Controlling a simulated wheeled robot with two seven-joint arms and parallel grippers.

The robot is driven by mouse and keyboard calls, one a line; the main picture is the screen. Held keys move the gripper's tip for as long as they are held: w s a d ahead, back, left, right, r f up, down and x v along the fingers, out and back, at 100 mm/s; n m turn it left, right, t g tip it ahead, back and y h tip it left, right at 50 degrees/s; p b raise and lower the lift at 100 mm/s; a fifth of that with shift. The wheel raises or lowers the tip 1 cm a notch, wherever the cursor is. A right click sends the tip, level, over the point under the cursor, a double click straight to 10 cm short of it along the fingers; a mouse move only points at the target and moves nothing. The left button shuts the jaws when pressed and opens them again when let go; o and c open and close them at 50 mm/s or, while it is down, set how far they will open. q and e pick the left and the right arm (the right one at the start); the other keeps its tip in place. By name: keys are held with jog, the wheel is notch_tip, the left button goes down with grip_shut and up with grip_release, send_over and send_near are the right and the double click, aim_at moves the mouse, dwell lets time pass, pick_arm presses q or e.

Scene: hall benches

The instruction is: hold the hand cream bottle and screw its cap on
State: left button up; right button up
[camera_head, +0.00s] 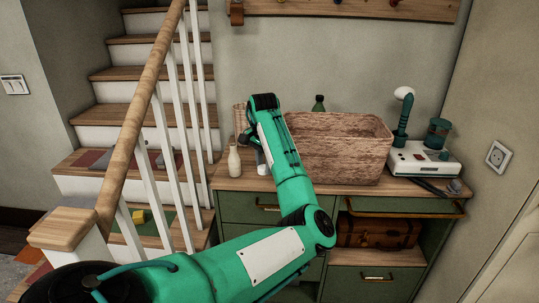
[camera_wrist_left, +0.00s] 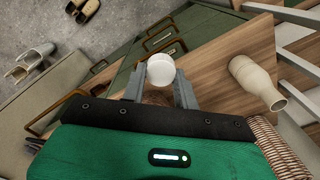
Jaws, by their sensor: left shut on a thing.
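My left gripper (camera_head: 256,146) points down over the left end of the dresser top, partly hidden by its own wrist. In the left wrist view its two grey fingers (camera_wrist_left: 160,74) are shut on a white round piece (camera_wrist_left: 161,68). A white piece (camera_head: 262,169) also shows under the gripper in the head view, partly behind my arm. I cannot tell whether it is the hand cream bottle, its cap, or both together. My right gripper is in neither view.
A cream-coloured narrow-necked bottle (camera_head: 234,161) stands just left of the gripper; it also shows in the wrist view (camera_wrist_left: 256,84). A large wicker basket (camera_head: 345,150) stands to the right, with a green bottle (camera_head: 319,103) behind. A white appliance (camera_head: 424,160) stands far right.

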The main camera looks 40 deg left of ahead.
pick_arm(q)
jog(key=s+a+f+m, duration=0.2)
jog(key=s+f, duration=0.2)
jog(key=f, duration=0.7)
jog(key=s+a+f+m, duration=0.1)
jog(key=s+a+f, duration=0.15)
jog(key=f, duration=0.85)
jog(key=d+f+n, duration=0.8)
jog(key=d+f, duration=0.4)
jog(key=d, duration=0.2)
jog(key=w+d+r+n, duration=0.1)
jog(key=w+d+n, duration=0.2)
jog(key=d+n, duration=0.55)
jog(key=w+d+r+m, duration=0.25)
jog(key=d+r, duration=0.25)
jog(key=r, duration=0.3)
jog(key=w+d+r+m, duration=0.1)
jog(key=d+r+m, duration=0.3)
jog(key=r, duration=0.5)
jog(key=s+d+r+m, duration=0.3)
jog(key=s+d, duration=0.1)
jog(key=s, duration=0.3)
jog(key=s+d+r+m, duration=0.3)
jog(key=s+d, duration=0.1)
jog(key=s, duration=0.4)
jog(key=shift+s+d+m, duration=0.2)
jog(key=shift+s+m, duration=0.1)
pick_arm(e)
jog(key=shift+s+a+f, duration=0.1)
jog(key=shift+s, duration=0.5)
